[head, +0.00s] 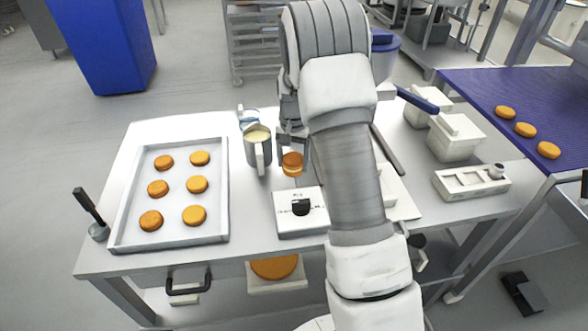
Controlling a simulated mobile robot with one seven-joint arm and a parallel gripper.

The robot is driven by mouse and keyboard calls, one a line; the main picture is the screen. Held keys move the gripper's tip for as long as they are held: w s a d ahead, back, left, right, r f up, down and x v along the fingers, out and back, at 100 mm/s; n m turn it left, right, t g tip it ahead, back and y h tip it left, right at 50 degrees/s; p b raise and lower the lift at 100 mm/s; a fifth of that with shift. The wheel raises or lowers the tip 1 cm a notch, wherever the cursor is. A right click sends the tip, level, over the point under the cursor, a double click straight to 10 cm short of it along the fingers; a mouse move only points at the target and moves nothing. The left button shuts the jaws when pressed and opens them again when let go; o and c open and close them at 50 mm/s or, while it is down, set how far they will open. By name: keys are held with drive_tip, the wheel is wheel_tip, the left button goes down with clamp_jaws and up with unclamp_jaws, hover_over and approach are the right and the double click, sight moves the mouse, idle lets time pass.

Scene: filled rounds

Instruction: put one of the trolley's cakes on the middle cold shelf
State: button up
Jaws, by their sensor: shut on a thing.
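My gripper (292,148) is partly hidden behind my own arm and reaches down over the middle of the white table. It is shut on a small round orange-brown filled cake (292,165) with a paler band around its side. The cake is just behind a white scale-like box (300,222); I cannot tell whether it hangs clear of the table. Several similar rounds, one of them here (164,162), lie in two columns in a white tray (220,232) at the left. I cannot make out for sure which thing is the trolley or the middle cold shelf.
A metal jug (258,152) with pale filling stands close left of my gripper. White tubs (455,137) and a small white holder (470,182) stand at the right. A blue belt (520,95) carries 3 rounds. A slatted rack (253,50) stands behind. A large orange round (274,266) sits below the tabletop.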

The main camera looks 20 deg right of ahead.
sight(294, 170)
drive_tip(key=shift+w+d+f, duration=0.3)
drive_tip(key=shift+w+f, duration=0.05)
drive_tip(key=shift+w, duration=0.15)
drive_tip(key=shift+w+d+f, duration=0.25)
drive_tip(key=shift+w+f, duration=0.1)
drive_tip(key=shift+w, duration=0.15)
drive_tip(key=shift+f, duration=1.95)
drive_tip(key=shift+f, duration=0.15)
drive_tip(key=o, duration=0.8)
drive_tip(key=shift+c, duration=0.2)
